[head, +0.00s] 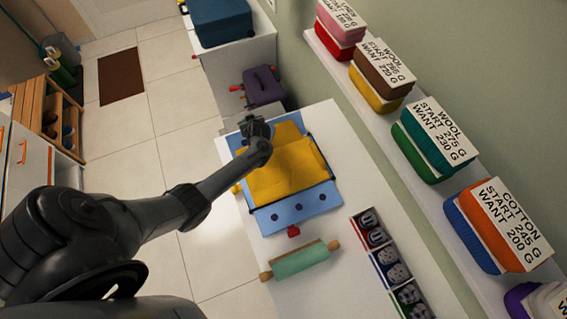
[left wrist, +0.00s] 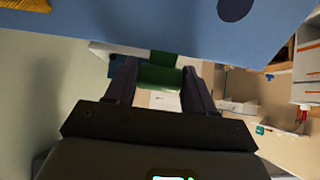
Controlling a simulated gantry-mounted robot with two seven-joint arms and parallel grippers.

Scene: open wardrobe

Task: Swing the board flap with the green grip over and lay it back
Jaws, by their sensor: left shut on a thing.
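The light blue board (head: 322,199) lies on the white table with a yellow cloth (head: 285,172) spread over its middle. My left gripper (head: 257,130) is at the board's far end. In the left wrist view its two fingers (left wrist: 158,82) are closed around the green grip (left wrist: 158,76). The blue flap (left wrist: 130,28) with a dark round hole fills the top of that view, and a bit of yellow cloth shows at its corner. The green grip is hidden by my gripper in the head view. My right gripper is not in view.
A red grip (head: 293,231) and a yellow grip (head: 236,188) stick out from other board edges. A green roller (head: 301,260) and a divided box of dark rolled items (head: 383,254) lie nearer. A shelf (head: 395,128) with labelled fabric stacks runs along the right wall.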

